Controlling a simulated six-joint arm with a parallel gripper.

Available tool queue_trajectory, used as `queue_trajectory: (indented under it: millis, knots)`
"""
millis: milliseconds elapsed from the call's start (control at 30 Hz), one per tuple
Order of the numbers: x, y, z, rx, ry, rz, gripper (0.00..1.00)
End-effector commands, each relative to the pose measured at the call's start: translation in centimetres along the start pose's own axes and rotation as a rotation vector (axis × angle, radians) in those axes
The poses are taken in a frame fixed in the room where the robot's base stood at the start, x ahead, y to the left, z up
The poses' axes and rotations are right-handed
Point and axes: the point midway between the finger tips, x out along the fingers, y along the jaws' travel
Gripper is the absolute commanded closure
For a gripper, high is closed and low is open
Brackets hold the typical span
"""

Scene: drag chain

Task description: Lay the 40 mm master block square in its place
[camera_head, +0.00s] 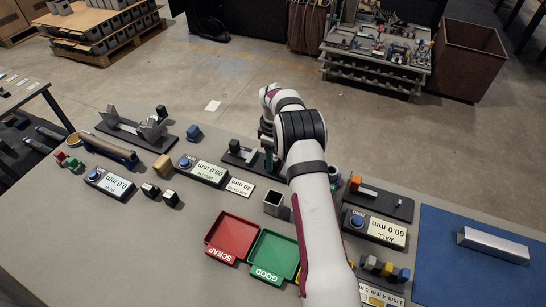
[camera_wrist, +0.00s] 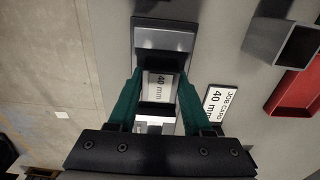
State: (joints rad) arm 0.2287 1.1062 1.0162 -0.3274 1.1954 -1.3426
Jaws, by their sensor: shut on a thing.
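The 40 mm master block (camera_wrist: 159,86) is pale with a "40 mm" label and sits between the two green fingers of my gripper (camera_wrist: 159,78) in the wrist view. My gripper is shut on it. Block and fingers are over a dark narrow fixture (camera_wrist: 165,38) with a grey end piece beyond the fingertips. I cannot tell whether the block touches the fixture. In the head view the fixture (camera_head: 243,158) lies on the bench with a dark upright piece at its left end. My gripper (camera_head: 268,158) is at its right end, partly hidden by my arm, and the block cannot be made out there.
The "40 mm" job card (camera_head: 240,187) lies just in front of the fixture. A square tube (camera_head: 275,203), red SCRAP tray (camera_head: 232,236) and green GOOD tray (camera_head: 273,256) stand nearer. The WIDTH display (camera_head: 201,171) is to the left, the WALL display (camera_head: 375,228) to the right.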

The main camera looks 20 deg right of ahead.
Motion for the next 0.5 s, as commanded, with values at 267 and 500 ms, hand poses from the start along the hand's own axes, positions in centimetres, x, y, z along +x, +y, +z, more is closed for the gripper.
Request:
queue_trajectory:
  millis: [267, 500]
  knots:
    - [-0.07, 0.03, -0.02, 0.0, 0.001, 0.001, 1.0]
    - [-0.07, 0.03, -0.02, 0.0, 0.001, 0.001, 0.39]
